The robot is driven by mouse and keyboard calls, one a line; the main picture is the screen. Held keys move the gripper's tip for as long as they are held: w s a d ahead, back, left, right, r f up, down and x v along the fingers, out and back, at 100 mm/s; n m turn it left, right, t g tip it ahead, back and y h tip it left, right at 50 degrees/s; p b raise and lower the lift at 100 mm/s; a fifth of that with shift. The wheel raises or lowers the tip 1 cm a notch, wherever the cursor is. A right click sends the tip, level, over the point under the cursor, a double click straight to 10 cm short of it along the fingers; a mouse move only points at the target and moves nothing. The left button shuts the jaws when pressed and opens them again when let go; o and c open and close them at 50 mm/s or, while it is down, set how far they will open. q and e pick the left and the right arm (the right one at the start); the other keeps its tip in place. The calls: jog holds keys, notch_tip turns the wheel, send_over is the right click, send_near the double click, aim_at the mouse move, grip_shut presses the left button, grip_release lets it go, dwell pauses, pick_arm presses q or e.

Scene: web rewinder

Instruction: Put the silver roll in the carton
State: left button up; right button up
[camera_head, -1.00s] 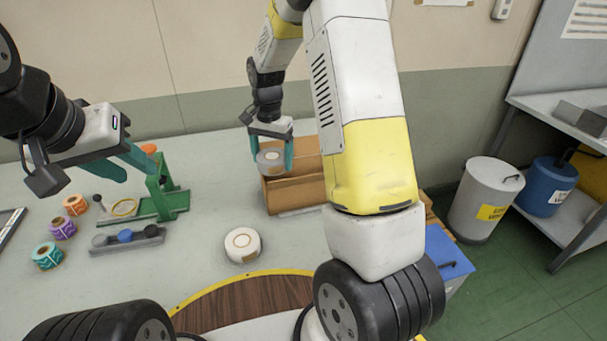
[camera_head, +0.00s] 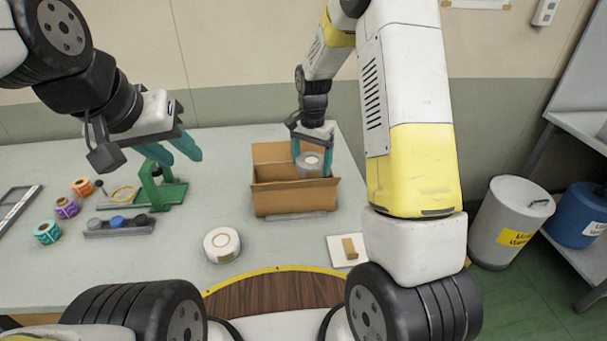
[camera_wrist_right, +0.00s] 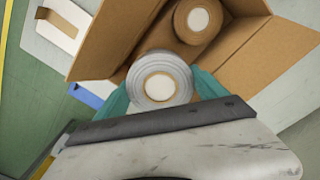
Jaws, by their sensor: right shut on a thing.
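The silver roll (camera_head: 309,164) is a grey roll with a pale core. My right gripper (camera_head: 313,160) is shut on it, at the right part of the open carton (camera_head: 296,198). In the right wrist view the silver roll (camera_wrist_right: 159,80) sits between the teal fingers, over the carton opening (camera_wrist_right: 112,45). I cannot tell how deep it is. A brown roll (camera_wrist_right: 198,18) lies inside the carton, beyond the silver one. My left gripper (camera_head: 183,153) has its teal fingers over the left of the table, near the green stand; their gap is hard to judge.
A white roll (camera_head: 221,244) lies in front of the carton. Orange, purple and teal rolls (camera_head: 66,207) stand at the left by a grey holder (camera_head: 118,226). A green stand (camera_head: 160,186) is behind. A white card with a brown piece (camera_head: 347,249) lies right of the carton.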

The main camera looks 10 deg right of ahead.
notch_tip(320, 180, down, 10)
jog(key=shift+f, duration=0.15)
dwell(0.3)
jog(key=shift+f, duration=0.15)
jog(key=o, duration=1.5)
